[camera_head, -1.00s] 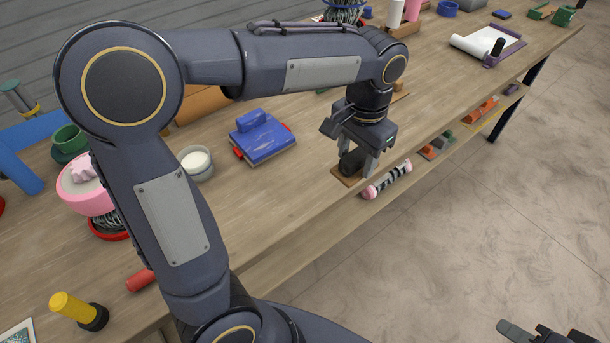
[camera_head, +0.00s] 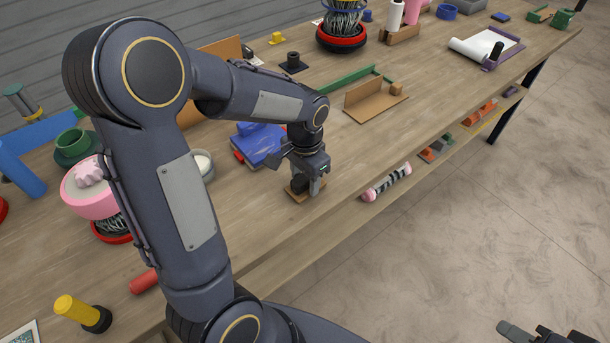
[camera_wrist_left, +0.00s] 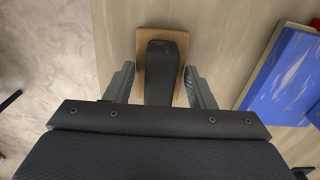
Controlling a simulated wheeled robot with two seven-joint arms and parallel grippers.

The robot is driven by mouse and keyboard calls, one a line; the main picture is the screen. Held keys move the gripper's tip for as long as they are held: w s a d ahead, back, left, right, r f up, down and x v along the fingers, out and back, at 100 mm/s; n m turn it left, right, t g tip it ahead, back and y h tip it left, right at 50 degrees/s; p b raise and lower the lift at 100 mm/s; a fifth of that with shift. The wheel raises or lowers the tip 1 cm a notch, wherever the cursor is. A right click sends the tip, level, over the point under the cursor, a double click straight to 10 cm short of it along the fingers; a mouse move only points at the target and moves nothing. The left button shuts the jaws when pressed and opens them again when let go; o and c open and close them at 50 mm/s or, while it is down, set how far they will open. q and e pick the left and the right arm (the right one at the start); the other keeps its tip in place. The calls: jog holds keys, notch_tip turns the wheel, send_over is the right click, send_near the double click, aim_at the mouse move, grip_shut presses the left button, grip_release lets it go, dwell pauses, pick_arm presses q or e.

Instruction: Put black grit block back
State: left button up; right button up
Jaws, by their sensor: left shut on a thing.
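The black grit block (camera_wrist_left: 162,68) has a brown, board-like piece (camera_wrist_left: 175,35) against its far face. My left gripper (camera_head: 308,186) is shut on the black block, which also shows dark between the fingers in the head view (camera_head: 299,184). The brown piece (camera_head: 297,196) shows beneath it there, over the table's front part; I cannot tell whether it touches the table. In the left wrist view the fingers (camera_wrist_left: 160,88) stand on either side of the block. My right gripper (camera_head: 545,334) is only partly in view at the bottom right edge.
A blue block-like object with red ends (camera_head: 257,146) lies just behind and left of my left gripper. A brown angled holder (camera_head: 372,101) and a green bar (camera_head: 347,78) stand farther right. A striped roll (camera_head: 387,182) lies on the lower shelf. The tabletop between is bare.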

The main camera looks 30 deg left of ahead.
aim_at(304, 176)
pick_arm(q)
jog(key=shift+f, duration=0.1)
jog(key=shift+f, duration=0.15)
jog(key=o, duration=0.9)
notch_tip(304, 176, up, 7)
jog(key=shift+a+r+b, duration=0.1)
jog(key=shift+r+b, duration=0.1)
jog(key=shift+b, duration=0.25)
jog(key=shift+s+r, duration=0.15)
jog(key=shift+r, duration=0.2)
jog(key=s+d+n+t+h, duration=0.1)
jog(key=s+n+t, duration=0.1)
jog(key=s, duration=0.3)
jog(key=s+d+r+n+t+h, duration=0.1)
jog(key=s+d+n, duration=0.1)
jog(key=s, duration=0.4)
jog(key=s+d+n+t+h, duration=0.1)
jog(key=s+t, duration=0.1)
jog(key=s, duration=0.3)
jog(key=shift+s+d+r+n+t+h, duration=0.2)
jog(key=shift+s+n+t+h, duration=0.1)
jog(key=shift+s+n+h, duration=0.1)
